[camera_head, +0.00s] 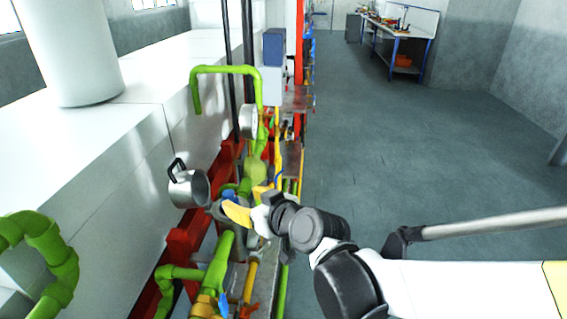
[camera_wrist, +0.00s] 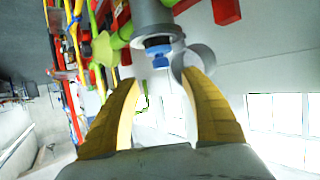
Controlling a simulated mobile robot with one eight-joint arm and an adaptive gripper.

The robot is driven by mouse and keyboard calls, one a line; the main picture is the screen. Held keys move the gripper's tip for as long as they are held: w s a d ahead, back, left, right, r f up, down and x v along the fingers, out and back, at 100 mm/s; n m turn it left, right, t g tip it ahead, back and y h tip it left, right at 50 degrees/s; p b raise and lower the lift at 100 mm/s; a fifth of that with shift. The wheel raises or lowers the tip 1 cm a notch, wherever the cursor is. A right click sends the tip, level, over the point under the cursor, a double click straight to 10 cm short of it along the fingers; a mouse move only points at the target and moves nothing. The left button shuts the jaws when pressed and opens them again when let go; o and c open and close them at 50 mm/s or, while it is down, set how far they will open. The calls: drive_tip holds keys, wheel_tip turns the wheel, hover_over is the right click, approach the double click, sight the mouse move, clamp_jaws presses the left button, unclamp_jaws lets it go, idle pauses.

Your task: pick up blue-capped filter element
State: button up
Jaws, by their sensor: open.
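The blue-capped filter element (camera_wrist: 158,50) shows in the wrist view just beyond my fingertips, with its blue cap below a grey cylindrical housing (camera_wrist: 154,14). In the head view a small blue patch (camera_head: 229,195) shows by my yellow fingers, partly hidden by them. My gripper (camera_wrist: 161,78) is open, with its two yellow fingers spread and nothing between them. The cap lies roughly in line with the gap between the fingers. In the head view my gripper (camera_head: 234,209) is among the pipes; whether it touches anything there I cannot tell.
A metal pot-like vessel with a black handle (camera_head: 188,189) is just left of my gripper. A rounded grey piece (camera_wrist: 198,58) is close to the right finger. Green pipes (camera_head: 218,262) and a red frame (camera_head: 182,246) crowd the area. The floor (camera_head: 390,160) at right is clear.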

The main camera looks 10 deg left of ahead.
sight(231, 195)
drive_tip(key=b+x, duration=0.2)
drive_tip(key=x, duration=0.7)
drive_tip(key=shift+s+f+b, duration=0.15)
drive_tip(key=shift+s+b, duration=0.05)
drive_tip(key=shift+b, duration=0.15)
drive_tip(key=shift+s+d, duration=0.1)
drive_tip(key=shift+c, duration=0.5)
clamp_jaws()
